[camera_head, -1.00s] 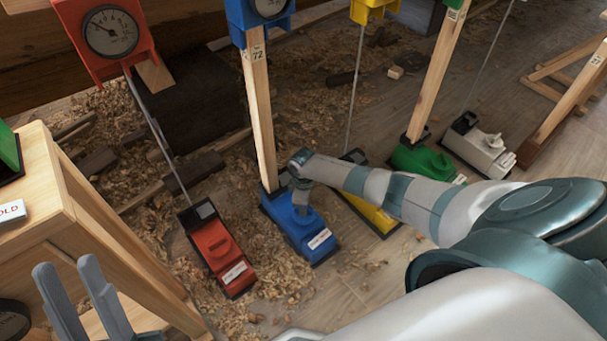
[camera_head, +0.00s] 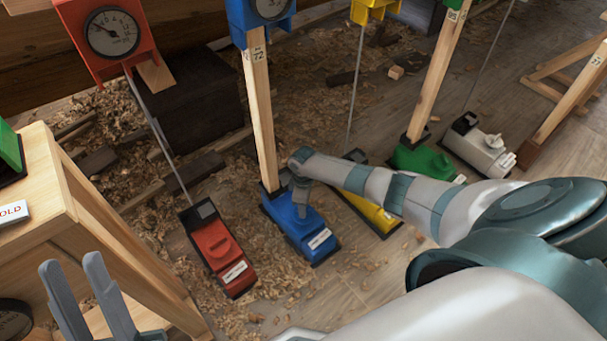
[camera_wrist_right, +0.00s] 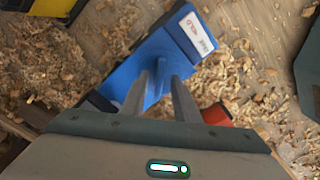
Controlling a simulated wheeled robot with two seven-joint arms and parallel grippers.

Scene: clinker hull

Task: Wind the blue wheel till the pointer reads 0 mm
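The blue jack (camera_head: 300,228) stands on the floor with its post rising to a blue gauge (camera_head: 236,18). The gauge's dial (camera_head: 272,6) is cut off by the top edge, so I cannot read its pointer. My right gripper (camera_wrist_right: 162,78) is down over the top of the blue jack. Its two fingers stand either side of a raised blue part (camera_wrist_right: 160,66), likely the wheel; I cannot tell whether they clamp it. In the head view the right hand (camera_head: 300,190) mostly hides this part. My left gripper (camera_head: 75,265) is open and empty at lower left.
A red jack (camera_head: 218,250) with a red gauge (camera_head: 110,35) stands left of the blue one. Yellow (camera_head: 375,214), green (camera_head: 420,160) and white (camera_head: 478,148) jacks stand to the right. A wooden stand (camera_head: 60,190) is at left. Shavings litter the floor.

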